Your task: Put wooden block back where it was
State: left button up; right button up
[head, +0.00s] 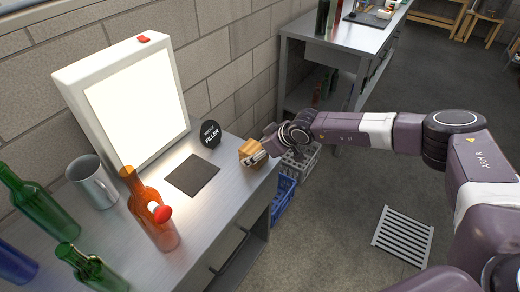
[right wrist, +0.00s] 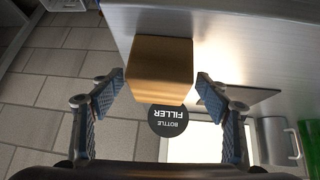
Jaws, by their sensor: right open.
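The wooden block (head: 252,150) stands on the metal bench near its right end, to the right of the dark square mat. My right gripper (head: 262,148) is at the block, coming in from the right. In the right wrist view the block (right wrist: 160,70) lies between the two open fingers (right wrist: 158,90), with a gap visible on each side. The far face of the block is hidden. My left gripper does not show in either view.
The dark mat (head: 192,175) lies bare before the light box (head: 130,105). A round black sign (head: 210,134) stands behind the block. A metal mug (head: 92,182), an orange bottle (head: 150,215) and green bottles (head: 38,203) stand at left. Crates (head: 283,195) sit below the bench's right end.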

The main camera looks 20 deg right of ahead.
jog(key=b+v, duration=0.1)
jog(key=v, duration=1.1)
jog(key=shift+b, duration=0.3)
